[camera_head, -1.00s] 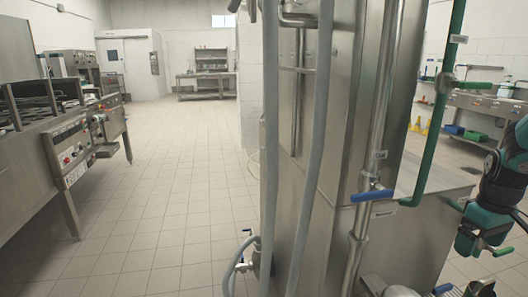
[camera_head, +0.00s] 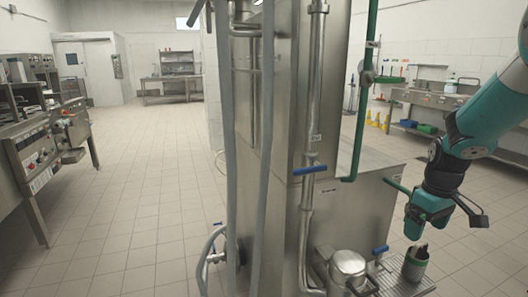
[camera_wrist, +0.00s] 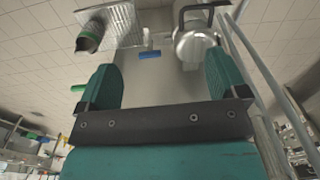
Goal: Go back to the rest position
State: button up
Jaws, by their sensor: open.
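My gripper (camera_head: 427,222) hangs from the teal arm at the right of the head view, fingers pointing down. In the wrist view its two teal fingers (camera_wrist: 163,80) are spread apart with nothing between them. The cup also shows at the upper left of the wrist view (camera_wrist: 88,40), on the tray (camera_wrist: 122,17).
A steel filling machine (camera_head: 275,130) stands close in front, with grey hoses, a blue-handled valve (camera_head: 310,170) and a green pipe (camera_head: 362,110). A lidded steel pot (camera_head: 348,268) sits left of the cup. Kitchen equipment (camera_head: 38,145) lines the left. Tiled floor is open between.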

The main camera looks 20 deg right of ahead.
jog(key=s+a+r+n+y+p, duration=0.1)
jog(key=a+r, duration=0.4)
jog(key=a, duration=0.5)
jog(key=s+a+r+n+y+p, duration=0.15)
jog(key=a+r, duration=0.35)
jog(key=a, duration=0.6)
jog(key=s+a+r+n+p, duration=0.1)
jog(key=s+a+r, duration=0.1)
jog(key=s+a, duration=0.5)
jog(key=s+a+r+n+y+p, duration=0.1)
jog(key=s+a+r+n, duration=0.1)
jog(key=s+a, duration=0.4)
jog(key=shift+s+a+r+p, duration=0.3)
jog(key=shift+s+a+r, duration=0.1)
jog(key=shift+a+r, duration=0.3)
jog(key=shift+y, duration=0.25)
